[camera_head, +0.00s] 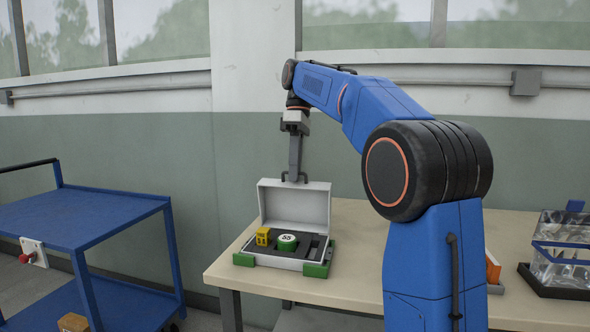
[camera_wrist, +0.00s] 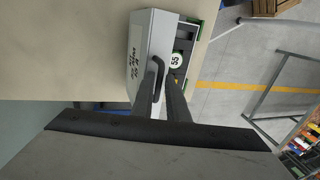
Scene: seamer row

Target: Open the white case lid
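The white case (camera_head: 285,262) stands on the beige table with green corners. Its lid (camera_head: 294,204) is raised, standing roughly upright at the back, with the inside showing. In the wrist view the lid (camera_wrist: 140,48) shows its outer face with dark lettering. A dark handle (camera_wrist: 158,68) sits on the lid's free edge. My gripper (camera_head: 295,172) points down at this handle from above; in the wrist view its fingers (camera_wrist: 161,95) are close together on either side of the handle bar and look shut on it. The exact finger contact is partly hidden.
In the case's dark insert are a yellow block (camera_head: 262,236) and a green round piece marked 55 (camera_head: 287,242). A blue cart (camera_head: 80,219) stands left, apart from the table (camera_head: 345,285). A clear bin (camera_head: 562,250) stands at right. A wall is behind.

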